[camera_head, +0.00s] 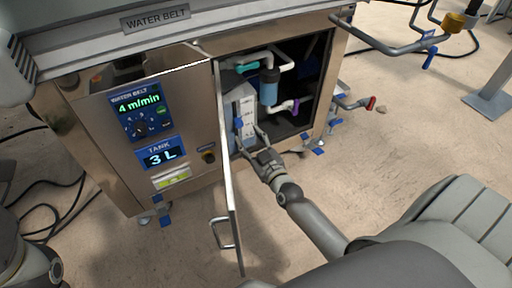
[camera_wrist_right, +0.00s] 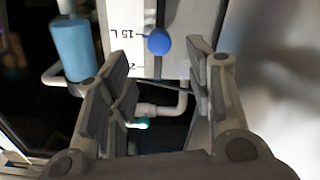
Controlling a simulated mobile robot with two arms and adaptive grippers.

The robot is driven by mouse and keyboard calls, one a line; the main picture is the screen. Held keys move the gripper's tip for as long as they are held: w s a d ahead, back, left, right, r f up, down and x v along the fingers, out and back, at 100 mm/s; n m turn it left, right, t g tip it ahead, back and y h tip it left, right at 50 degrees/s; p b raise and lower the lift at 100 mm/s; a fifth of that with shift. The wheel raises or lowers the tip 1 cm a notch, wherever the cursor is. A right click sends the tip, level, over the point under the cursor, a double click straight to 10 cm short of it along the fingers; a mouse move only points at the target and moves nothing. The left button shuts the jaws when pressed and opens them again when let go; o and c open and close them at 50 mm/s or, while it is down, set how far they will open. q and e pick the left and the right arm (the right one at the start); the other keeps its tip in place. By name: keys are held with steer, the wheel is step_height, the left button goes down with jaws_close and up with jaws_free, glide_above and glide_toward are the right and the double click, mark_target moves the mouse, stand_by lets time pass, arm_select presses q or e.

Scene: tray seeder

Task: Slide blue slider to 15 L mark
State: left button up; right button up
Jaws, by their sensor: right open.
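The blue slider (camera_head: 239,123) is a small round knob on the front of a white tank (camera_head: 244,102) inside the open cabinet. In the right wrist view the blue slider (camera_wrist_right: 158,41) stands beside the upside-down 15 L mark (camera_wrist_right: 129,34), nearly level with it. My right gripper (camera_head: 250,140) is open at the tank front. In the wrist view my right gripper's fingertips (camera_wrist_right: 160,55) lie on either side of the slider, with visible gaps. The tank display (camera_head: 163,157) reads 3 L. My left gripper is not in view.
The open cabinet door (camera_head: 228,180) stands just left of my right arm. A blue filter (camera_head: 270,88) and pale pipes (camera_head: 284,60) sit right of the tank. A control panel (camera_head: 140,112) reads 4 m/min. The floor in front is mostly clear.

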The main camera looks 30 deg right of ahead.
steer(key=shift+s+a, duration=0.1)
steer(key=shift+s, duration=1.9)
